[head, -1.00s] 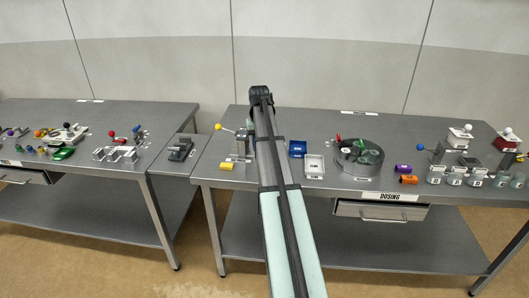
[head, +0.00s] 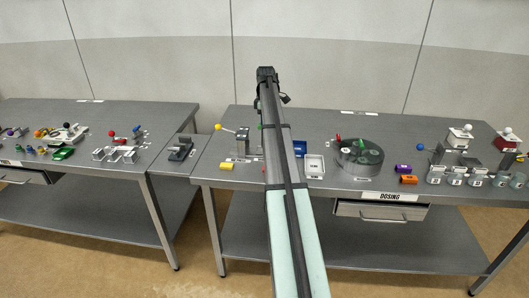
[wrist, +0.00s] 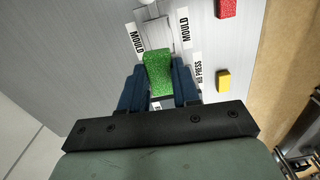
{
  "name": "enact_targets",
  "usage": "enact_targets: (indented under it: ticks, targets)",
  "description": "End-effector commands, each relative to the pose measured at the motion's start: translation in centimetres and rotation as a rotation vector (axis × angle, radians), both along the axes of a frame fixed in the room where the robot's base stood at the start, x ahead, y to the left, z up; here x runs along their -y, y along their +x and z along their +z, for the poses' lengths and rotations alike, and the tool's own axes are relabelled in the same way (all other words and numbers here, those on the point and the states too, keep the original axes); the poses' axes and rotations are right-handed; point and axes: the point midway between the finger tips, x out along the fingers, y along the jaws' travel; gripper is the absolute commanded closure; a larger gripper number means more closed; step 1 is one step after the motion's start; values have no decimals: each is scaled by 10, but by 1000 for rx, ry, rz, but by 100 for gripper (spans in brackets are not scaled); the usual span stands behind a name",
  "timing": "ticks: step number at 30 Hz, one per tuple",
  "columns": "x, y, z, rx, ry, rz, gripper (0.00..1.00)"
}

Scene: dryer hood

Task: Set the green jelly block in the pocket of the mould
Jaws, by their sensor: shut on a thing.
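In the wrist view, the green jelly block (wrist: 158,73) is a speckled green block between the two blue fingers of my gripper (wrist: 159,82). My gripper is shut on it. In the head view, my arm hides the green block and the fingertips.
A red block (wrist: 226,8) and a yellow block (wrist: 223,80) lie right of the mould in the wrist view. In the head view, a yellow-knobbed lever (head: 218,127) stands left of my arm.

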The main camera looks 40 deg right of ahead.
Motion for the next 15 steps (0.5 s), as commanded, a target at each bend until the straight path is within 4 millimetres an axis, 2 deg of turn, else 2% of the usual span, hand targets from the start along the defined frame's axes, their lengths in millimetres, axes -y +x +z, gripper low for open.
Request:
enact_targets:
  ticks: [8, 15]
  targets:
    - [0, -1, -10, -1, 1, 75, 98]
    - [-1, -1, -47, -1, 1, 75, 98]
